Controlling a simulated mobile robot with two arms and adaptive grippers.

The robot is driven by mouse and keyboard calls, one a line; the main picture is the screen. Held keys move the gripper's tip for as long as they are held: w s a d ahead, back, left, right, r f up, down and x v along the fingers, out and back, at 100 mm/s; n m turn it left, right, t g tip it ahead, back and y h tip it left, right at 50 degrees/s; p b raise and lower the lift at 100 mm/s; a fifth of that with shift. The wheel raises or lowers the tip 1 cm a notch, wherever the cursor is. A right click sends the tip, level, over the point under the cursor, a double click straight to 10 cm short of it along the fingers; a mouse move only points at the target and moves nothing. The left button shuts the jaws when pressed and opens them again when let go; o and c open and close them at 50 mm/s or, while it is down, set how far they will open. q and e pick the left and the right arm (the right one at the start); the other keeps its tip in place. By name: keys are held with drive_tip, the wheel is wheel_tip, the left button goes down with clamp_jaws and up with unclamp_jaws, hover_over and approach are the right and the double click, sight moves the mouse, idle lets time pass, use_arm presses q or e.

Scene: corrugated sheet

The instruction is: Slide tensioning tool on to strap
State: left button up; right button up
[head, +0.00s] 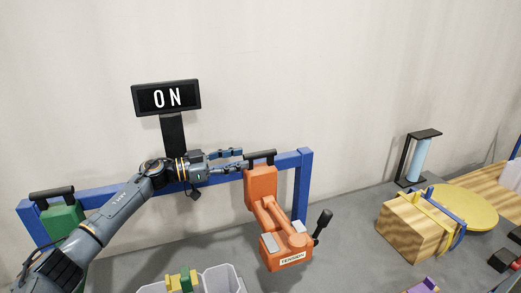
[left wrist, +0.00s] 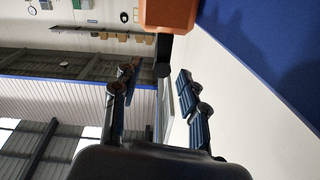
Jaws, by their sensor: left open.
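The orange tensioning tool (head: 262,195), with a label and a black side lever, hangs on a blue frame by a black top handle (head: 260,157). My left gripper (head: 241,160) is open just left of that handle, at about its height. In the left wrist view, the tool's orange body (left wrist: 168,14) and black handle (left wrist: 163,58) appear at the top, the handle's end in line with the gap between my open fingers (left wrist: 156,80). I cannot tell whether they touch. A yellow strap-like band (head: 428,211) goes around a wooden block at the right. My right gripper is not in view.
The blue frame (head: 303,185) also bears a green tool (head: 62,220) at the left. Bins (head: 222,279) lie below. A yellow disc (head: 467,207) and black stand (head: 406,160) are right. Grey table between is clear.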

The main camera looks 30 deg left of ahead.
sight(259, 154)
use_arm(q)
drive_tip(key=p+x, duration=0.1)
drive_tip(key=x, duration=0.6)
drive_tip(key=shift+w+p, duration=0.1)
drive_tip(key=shift+p, duration=0.25)
drive_tip(key=shift+w+d+f, duration=0.1)
drive_tip(key=shift+w, duration=0.15)
clamp_jaws()
